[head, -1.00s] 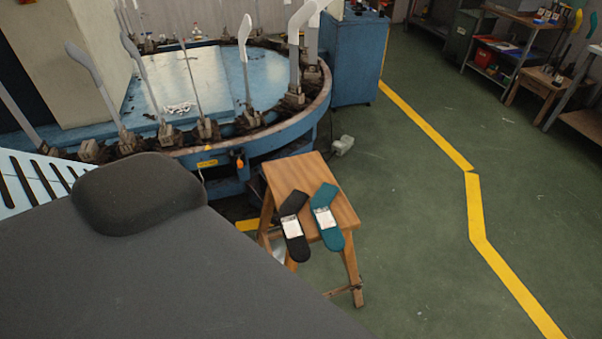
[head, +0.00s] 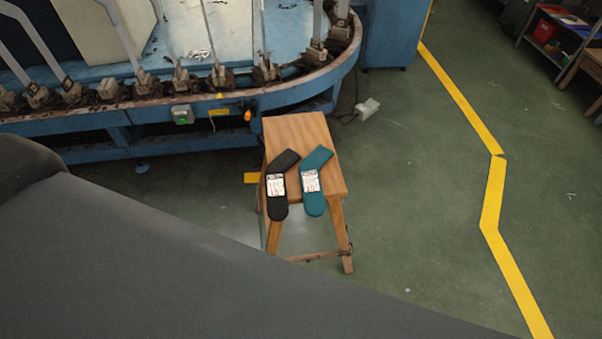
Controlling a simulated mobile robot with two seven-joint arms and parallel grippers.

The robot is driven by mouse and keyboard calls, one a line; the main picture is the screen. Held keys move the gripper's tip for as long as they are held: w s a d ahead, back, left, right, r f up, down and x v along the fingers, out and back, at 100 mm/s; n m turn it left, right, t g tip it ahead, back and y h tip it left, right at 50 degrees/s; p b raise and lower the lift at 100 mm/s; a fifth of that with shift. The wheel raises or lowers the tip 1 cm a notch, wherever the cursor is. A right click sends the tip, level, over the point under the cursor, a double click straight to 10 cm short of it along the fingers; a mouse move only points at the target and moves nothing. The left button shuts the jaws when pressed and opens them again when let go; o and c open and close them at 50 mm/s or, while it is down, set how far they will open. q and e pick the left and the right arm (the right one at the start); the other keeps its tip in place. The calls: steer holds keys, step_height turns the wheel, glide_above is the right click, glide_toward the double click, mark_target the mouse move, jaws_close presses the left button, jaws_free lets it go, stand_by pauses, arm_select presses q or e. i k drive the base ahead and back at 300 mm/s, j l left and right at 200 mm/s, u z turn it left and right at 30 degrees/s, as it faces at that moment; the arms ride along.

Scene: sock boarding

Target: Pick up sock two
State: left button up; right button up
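A black sock (head: 279,186) and a teal sock (head: 314,181) lie side by side on a small wooden stool (head: 297,130) in the head view. Each has a white label with dark and red print. I cannot read from the labels which one is sock two. Neither of my grippers is in view, and nothing touches the socks.
Behind the stool stands a blue round machine (head: 225,105) with several upright sock boards along its rim. A grey-white box with a cable (head: 367,108) lies on the floor. Open green floor (head: 410,200) with a yellow line (head: 492,195) extends to the right.

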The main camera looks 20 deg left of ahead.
mark_target(312, 193)
steer(key=i+l+u, duration=0.1)
steer(key=l+u, duration=0.4)
steer(key=l, duration=0.2)
steer(key=l+u, duration=0.5)
steer(key=l, duration=0.2)
